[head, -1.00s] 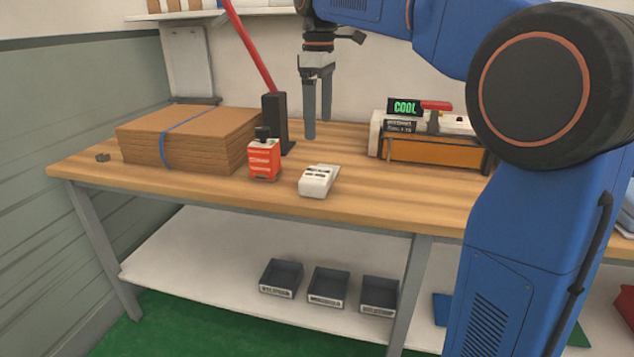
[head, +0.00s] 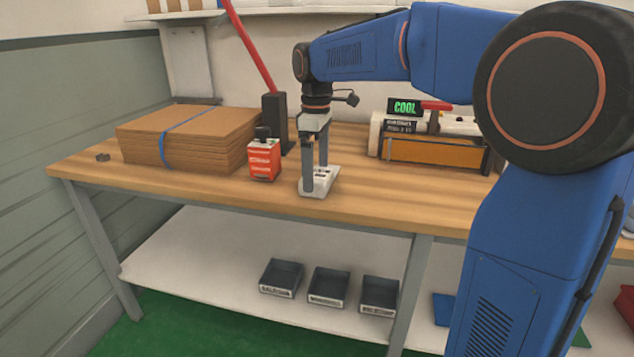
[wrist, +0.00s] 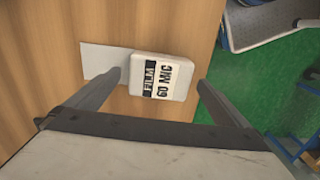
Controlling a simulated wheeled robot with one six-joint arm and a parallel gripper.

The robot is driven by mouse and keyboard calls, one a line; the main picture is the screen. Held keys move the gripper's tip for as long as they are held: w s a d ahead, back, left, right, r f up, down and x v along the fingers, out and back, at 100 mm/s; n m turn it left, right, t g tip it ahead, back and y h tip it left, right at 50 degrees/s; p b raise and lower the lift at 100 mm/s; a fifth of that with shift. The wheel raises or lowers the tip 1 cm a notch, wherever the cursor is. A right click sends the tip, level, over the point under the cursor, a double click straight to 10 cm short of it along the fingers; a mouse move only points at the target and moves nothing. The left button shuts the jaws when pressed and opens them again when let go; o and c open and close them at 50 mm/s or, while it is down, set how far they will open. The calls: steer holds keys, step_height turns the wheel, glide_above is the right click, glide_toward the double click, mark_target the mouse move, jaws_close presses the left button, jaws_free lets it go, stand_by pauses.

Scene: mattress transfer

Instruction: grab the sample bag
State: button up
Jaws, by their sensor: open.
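The sample bag looks like a small white packet (head: 325,180) lying on the wooden bench near its front edge. In the wrist view the packet (wrist: 174,64) has a black-and-white label reading "FILM 60 MIC", and a flat pale flap lies beside it. My gripper (head: 315,179) points straight down over the packet, fingers low at its level. In the wrist view my gripper (wrist: 165,78) is open, one finger on each side of the packet. The left finger overlaps the pale flap in the picture; I cannot tell whether either finger touches.
A red-and-white box (head: 264,160) stands close left of my gripper, before a black post (head: 274,120) with a red lever. Strapped cardboard (head: 185,140) lies further left. Dark bins (head: 328,285) sit on the lower shelf.

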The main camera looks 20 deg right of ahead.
steer(key=shift+f, duration=1.1)
steer(key=c, duration=1.2)
